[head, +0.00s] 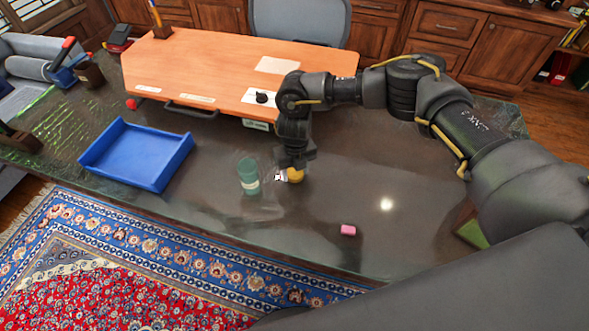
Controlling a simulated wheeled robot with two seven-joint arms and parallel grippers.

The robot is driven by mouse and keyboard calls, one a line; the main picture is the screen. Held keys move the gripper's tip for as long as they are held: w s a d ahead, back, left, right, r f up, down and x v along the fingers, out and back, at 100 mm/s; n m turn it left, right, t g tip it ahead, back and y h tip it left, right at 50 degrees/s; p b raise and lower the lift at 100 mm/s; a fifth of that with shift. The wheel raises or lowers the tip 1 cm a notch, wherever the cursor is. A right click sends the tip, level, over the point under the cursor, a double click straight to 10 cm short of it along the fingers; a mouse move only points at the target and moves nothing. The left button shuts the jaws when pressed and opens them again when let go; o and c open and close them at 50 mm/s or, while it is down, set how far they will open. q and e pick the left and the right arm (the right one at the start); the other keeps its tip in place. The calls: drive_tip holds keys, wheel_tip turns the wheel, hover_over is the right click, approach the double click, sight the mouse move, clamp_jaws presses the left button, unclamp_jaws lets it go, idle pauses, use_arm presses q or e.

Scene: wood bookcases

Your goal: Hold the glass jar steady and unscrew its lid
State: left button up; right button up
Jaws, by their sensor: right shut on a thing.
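A small clear jar with a white label (280,177) and a yellow lid (296,175) is at the middle of the dark glossy table. It seems to lie on its side or tilt, with the lid toward the right. Its clear walls are hard to make out. My right gripper (294,169) points down from above and is shut on the yellow lid. The fingers partly hide the lid. I cannot tell whether the jar touches the table. My left gripper is not in view.
A teal cylinder (248,176) stands just left of the jar. A blue tray (137,157) lies further left, a pink block (348,230) at front right. An orange-brown wooden desktop piece (220,68) fills the back. The dark table (310,250) is bare in front of the jar.

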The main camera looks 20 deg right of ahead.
drive_tip(key=shift+f, duration=0.2)
drive_tip(key=o, duration=1.1)
drive_tip(key=shift+r, duration=0.1)
drive_tip(key=shift+r, duration=0.25)
wheel_tip(320, 180, up, 12)
drive_tip(key=shift+f+b, duration=0.15)
drive_tip(key=shift+b, duration=0.5)
